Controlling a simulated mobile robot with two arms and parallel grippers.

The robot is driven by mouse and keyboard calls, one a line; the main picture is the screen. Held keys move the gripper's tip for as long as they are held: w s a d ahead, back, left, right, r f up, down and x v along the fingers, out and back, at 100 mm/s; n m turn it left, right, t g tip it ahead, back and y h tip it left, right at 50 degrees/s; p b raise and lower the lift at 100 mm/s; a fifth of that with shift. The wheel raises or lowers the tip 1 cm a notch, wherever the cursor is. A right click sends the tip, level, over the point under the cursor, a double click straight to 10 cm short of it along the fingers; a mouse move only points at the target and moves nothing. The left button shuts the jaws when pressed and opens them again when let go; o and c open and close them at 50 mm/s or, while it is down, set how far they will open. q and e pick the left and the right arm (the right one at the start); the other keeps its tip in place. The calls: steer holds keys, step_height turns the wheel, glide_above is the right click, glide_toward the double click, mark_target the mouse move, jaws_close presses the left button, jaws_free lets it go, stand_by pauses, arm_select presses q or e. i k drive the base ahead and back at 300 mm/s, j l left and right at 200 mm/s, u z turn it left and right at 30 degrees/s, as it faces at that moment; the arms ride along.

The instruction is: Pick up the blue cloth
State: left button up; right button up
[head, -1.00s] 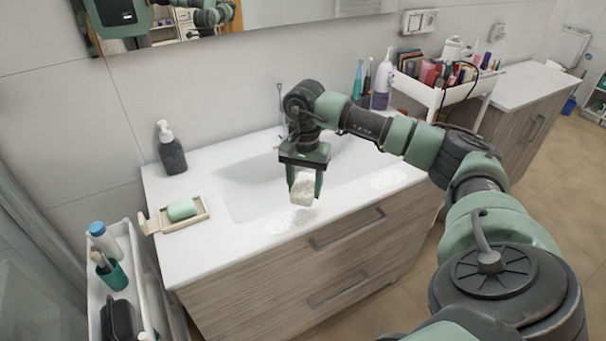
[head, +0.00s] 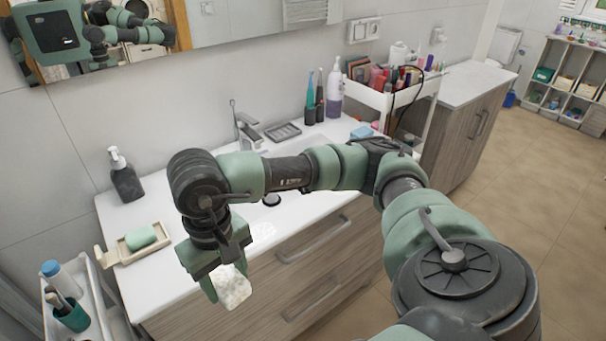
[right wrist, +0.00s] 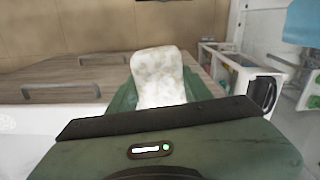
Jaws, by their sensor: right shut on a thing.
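My right gripper (head: 226,280) is shut on a pale, mottled white block (head: 233,292) and holds it near the front edge of the washbasin counter. In the right wrist view the white block (right wrist: 158,76) stands up between the green fingers. A small blue item (head: 362,132) lies at the counter's right end, partly behind my right arm; I cannot tell whether it is the blue cloth. A plain blue patch (right wrist: 303,22) also shows at the top right of the right wrist view, cut off by the frame. My left gripper is not in view.
The white counter (head: 160,292) bears a dark soap dispenser (head: 125,178), a green soap bar (head: 140,237) on a dish (head: 118,255), a faucet (head: 245,125) and a grey dish (head: 283,131). A white cart (head: 88,290) stands at left, and a loaded cosmetics cart (head: 372,98) at right.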

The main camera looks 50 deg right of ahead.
mark_target(362, 131)
steer(key=l+z, duration=0.15)
steer(key=z, duration=0.25)
steer(key=i+l+z, duration=0.15)
steer(key=z, duration=0.25)
steer(key=i+l+z, duration=0.1)
steer(key=z, duration=0.25)
